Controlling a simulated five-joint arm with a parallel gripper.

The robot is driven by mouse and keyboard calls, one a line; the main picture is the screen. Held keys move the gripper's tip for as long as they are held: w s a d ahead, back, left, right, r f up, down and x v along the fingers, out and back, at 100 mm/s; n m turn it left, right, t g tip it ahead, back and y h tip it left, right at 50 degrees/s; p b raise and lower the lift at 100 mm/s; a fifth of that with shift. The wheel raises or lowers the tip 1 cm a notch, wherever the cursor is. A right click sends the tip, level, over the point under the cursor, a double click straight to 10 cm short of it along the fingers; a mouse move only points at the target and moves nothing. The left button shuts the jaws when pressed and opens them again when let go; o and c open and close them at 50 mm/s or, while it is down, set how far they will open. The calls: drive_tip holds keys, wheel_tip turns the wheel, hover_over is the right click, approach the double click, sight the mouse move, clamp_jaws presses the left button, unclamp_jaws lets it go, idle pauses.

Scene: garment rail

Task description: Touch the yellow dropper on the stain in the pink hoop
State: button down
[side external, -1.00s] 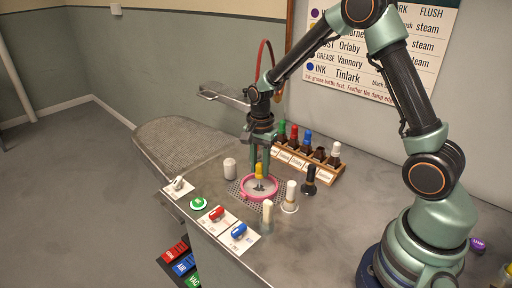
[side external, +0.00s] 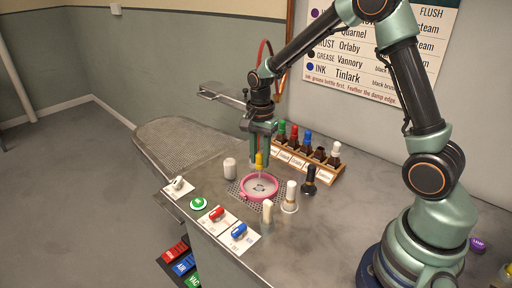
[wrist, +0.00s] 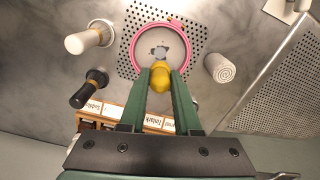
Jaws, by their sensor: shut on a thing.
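My gripper (side external: 259,154) is shut on the yellow dropper (side external: 259,160) and holds it upright above the pink hoop (side external: 245,194). The dropper's thin pale tip points down toward the cloth; a small gap seems to separate them. The stain (side external: 264,188) is a dark, broken patch inside the hoop. In the wrist view, the yellow bulb (wrist: 161,78) sits between my fingers, at the hoop's near edge, with the grey stain (wrist: 160,51) just beyond it. The dropper's tip is hidden there.
The hoop lies on a perforated plate (wrist: 194,22). A wooden rack (side external: 322,175) of capped bottles stands behind. A white cylinder (side external: 229,169) is left; white-topped (side external: 290,197) and black (side external: 309,180) brushes stand right. Red (side external: 217,214) and blue (side external: 239,230) pieces lie in front.

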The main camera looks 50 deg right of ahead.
drive_tip(key=shift+r, duration=1.9)
